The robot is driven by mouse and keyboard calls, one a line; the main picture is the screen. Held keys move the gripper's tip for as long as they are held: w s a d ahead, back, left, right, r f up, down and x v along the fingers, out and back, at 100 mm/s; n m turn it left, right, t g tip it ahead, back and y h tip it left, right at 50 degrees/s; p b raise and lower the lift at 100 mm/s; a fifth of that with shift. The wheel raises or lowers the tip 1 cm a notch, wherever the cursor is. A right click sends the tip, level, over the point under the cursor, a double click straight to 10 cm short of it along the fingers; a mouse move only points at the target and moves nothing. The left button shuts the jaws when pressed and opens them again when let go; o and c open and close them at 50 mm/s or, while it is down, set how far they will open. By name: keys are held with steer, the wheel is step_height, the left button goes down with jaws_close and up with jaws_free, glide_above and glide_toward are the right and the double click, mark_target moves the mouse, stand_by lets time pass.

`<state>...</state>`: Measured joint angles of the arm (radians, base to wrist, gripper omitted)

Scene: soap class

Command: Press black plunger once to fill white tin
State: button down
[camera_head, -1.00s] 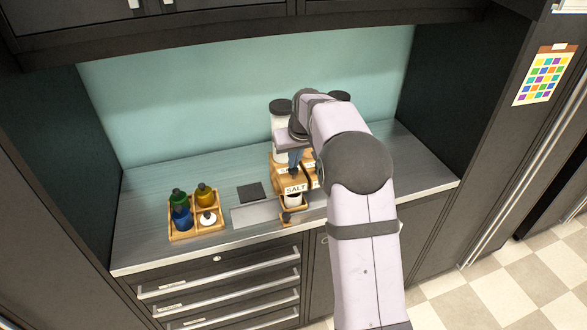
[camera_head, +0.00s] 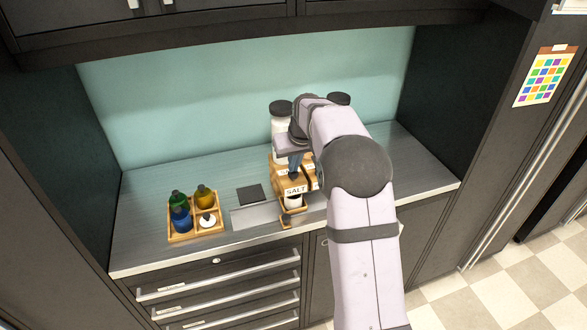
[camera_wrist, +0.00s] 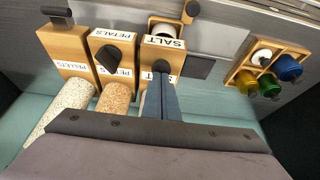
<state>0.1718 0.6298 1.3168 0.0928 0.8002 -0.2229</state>
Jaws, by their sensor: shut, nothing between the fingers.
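The dispenser labelled SALT (camera_head: 296,190) stands in a wooden row on the counter; it also shows in the wrist view (camera_wrist: 165,42). Its black plunger (camera_wrist: 160,66) is right at my fingertips; they seem to touch it, but the exact contact is hard to see. My gripper (camera_head: 294,172) is shut and empty, pointing down at the plunger; it also shows in the wrist view (camera_wrist: 161,78). The white tin (camera_head: 294,203) sits under the front of the SALT dispenser, in a wooden holder. The tin (camera_wrist: 166,31) is partly hidden by the dispenser, and its contents cannot be seen.
PETALS (camera_wrist: 113,42) and PELLETS (camera_wrist: 66,50) dispensers stand beside SALT, with clear tubes behind. A wooden tray (camera_head: 196,238) with several bottles is at the left. A dark square (camera_head: 250,193) and a grey plate (camera_head: 254,216) lie between.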

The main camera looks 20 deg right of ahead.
steer(key=shift+s, duration=0.1)
steer(key=shift+r+p, duration=0.95)
steer(key=shift+r, duration=0.1)
steer(key=shift+r, duration=0.15)
step_height(320, 180, up, 5)
steer(key=p, duration=0.4)
stand_by(0.5)
